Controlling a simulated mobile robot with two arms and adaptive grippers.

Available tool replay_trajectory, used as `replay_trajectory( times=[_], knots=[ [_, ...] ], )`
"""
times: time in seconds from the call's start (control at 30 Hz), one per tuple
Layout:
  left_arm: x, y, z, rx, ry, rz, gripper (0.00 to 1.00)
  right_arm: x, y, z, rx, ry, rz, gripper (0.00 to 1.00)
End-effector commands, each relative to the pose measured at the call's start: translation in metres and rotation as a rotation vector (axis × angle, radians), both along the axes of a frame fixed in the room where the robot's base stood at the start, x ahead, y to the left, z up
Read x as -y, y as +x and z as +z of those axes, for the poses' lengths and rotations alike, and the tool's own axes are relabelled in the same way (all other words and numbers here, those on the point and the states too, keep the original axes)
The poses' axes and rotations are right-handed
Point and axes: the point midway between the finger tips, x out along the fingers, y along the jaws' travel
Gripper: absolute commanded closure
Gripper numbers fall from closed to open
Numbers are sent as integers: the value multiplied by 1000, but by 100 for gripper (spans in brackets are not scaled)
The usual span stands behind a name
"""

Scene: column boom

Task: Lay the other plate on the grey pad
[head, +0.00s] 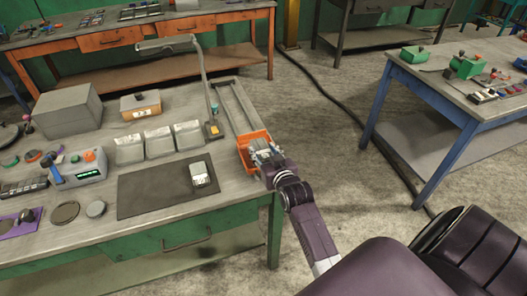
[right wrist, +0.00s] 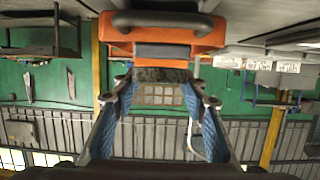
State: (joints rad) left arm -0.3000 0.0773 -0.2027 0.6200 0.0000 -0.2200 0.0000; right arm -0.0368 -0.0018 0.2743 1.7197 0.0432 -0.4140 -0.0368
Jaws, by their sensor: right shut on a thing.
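The dark grey pad (head: 145,190) lies flat near the front of the left bench. One small plate (head: 200,176), pale with a dark part, lies on the pad's right side. My right gripper (head: 263,154) is at the bench's right edge, right of the pad and by an orange bin (head: 247,139). The gripper partly hides the bin, and the held plate is hard to make out in the head view. My left gripper is not in view.
Three pale trays (head: 160,142), a lamp (head: 205,85) and a grey box (head: 68,111) stand behind the pad. The pad's left and middle are bare.

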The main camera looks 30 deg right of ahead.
Motion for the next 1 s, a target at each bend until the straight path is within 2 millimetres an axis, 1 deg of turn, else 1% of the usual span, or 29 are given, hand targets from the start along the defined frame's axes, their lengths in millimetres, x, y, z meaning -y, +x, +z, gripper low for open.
replay_trajectory(
  times=[0.27,0.5,0.53,0.6,0.7,0.93,1.0],
  knots=[
    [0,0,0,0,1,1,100,0,1,2,11,-3,0,100],
    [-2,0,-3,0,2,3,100,0,1,-5,9,-2,0,100],
    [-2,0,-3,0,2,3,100,0,0,-9,1,0,0,59],
    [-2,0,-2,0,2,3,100,0,0,-8,2,-1,0,51],
    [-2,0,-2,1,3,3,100,0,0,-8,2,-1,0,43],
    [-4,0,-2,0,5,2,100,0,0,-7,2,-1,0,43],
    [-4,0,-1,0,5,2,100,0,0,-5,3,-1,0,43]
  ],
)
